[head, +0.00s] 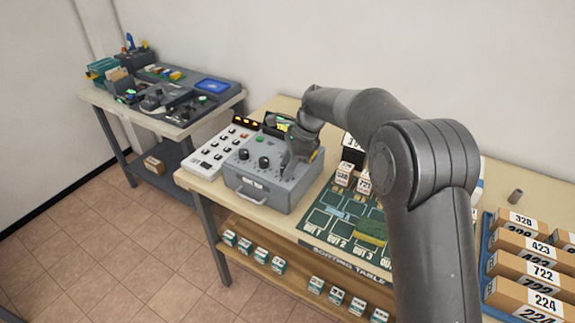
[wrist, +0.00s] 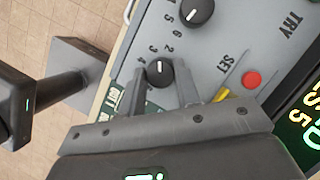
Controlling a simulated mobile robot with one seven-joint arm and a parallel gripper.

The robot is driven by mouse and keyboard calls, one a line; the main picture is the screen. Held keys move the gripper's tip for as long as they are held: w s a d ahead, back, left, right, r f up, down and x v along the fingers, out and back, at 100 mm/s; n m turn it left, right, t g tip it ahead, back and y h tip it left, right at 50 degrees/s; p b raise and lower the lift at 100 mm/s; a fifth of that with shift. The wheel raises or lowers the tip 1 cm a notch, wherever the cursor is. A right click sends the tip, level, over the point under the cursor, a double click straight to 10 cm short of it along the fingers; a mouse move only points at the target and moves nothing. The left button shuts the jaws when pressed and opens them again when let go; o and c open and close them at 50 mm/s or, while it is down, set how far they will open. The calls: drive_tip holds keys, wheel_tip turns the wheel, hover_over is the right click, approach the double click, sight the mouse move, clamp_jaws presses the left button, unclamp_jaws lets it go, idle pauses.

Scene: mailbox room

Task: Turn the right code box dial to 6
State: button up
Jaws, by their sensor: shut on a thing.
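The grey code box (head: 262,190) stands on the sorting table, with two black dials (head: 264,162) showing in the head view. My gripper (head: 287,164) reaches down over the box's right part and hides what is under it there. In the wrist view my gripper (wrist: 163,88) has its fingertips on either side of the right dial (wrist: 160,75), shut on it. The dial's white mark points towards the top of the picture. Small numbers ring the dial; I cannot tell surely which one the mark meets. A second dial (wrist: 197,11) is near the top edge.
A red button (wrist: 251,79) marked SET and a lit green display (wrist: 303,128) are right of the dial in the wrist view. A white keypad panel (head: 219,147) stands left of the box, a green sorting board (head: 338,222) right of it. Numbered parcels (head: 528,268) lie far right.

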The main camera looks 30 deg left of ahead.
drive_tip(key=n+h, duration=0.1)
drive_tip(key=n, duration=0.2)
drive_tip(key=n+g+h, duration=0.1)
drive_tip(key=n, duration=0.2)
drive_tip(key=shift+w+a+n, duration=0.1)
drive_tip(key=shift+w+n, duration=0.05)
drive_tip(key=shift+n, duration=0.15)
drive_tip(key=n+h, duration=0.1)
drive_tip(key=n, duration=0.2)
drive_tip(key=shift+a+h, duration=0.1)
drive_tip(key=shift+h, duration=0.2)
drive_tip(key=n+h, duration=0.1)
drive_tip(key=n, duration=0.3)
drive_tip(key=shift+a, duration=0.15)
drive_tip(key=n+h, duration=0.1)
drive_tip(key=n, duration=0.2)
drive_tip(key=n+t+h, duration=0.1)
drive_tip(key=n, duration=0.2)
drive_tip(key=shift+a+n, duration=0.1)
drive_tip(key=shift+n, duration=0.2)
drive_tip(key=n+t, duration=0.1)
drive_tip(key=n, duration=0.3)
drive_tip(key=n+t+h, duration=0.1)
drive_tip(key=n, duration=0.1)
drive_tip(key=shift+s+t, duration=0.3)
drive_tip(key=shift+n, duration=0.4)
drive_tip(key=o, duration=1)
